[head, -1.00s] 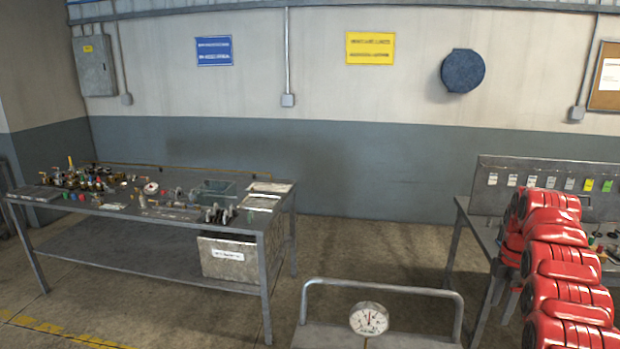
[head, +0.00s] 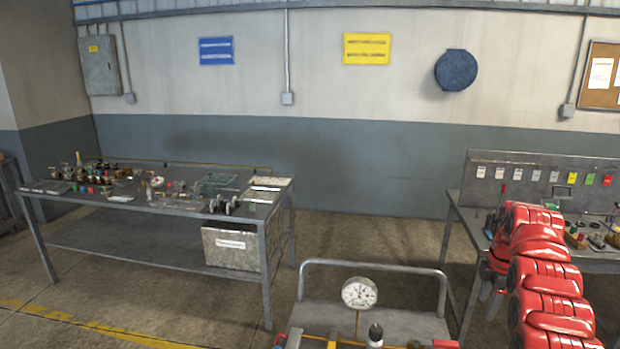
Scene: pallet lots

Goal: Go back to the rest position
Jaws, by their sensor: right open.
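My right arm is red and comes in from the lower right in the head view. My right gripper (head: 489,284), small and grey, is open at the arm's far end, with nothing visible between its fingers. It hangs in front of the right workbench (head: 449,215), and its fingers are partly hidden by the arm. My left arm and left gripper are not in view.
A grey cart (head: 403,324) with a rail, a round gauge (head: 359,293) and several fittings stands close in front. A cluttered workbench (head: 140,255) stands at the left, with a bin (head: 232,246) below. Floor between the benches (head: 370,232) is clear.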

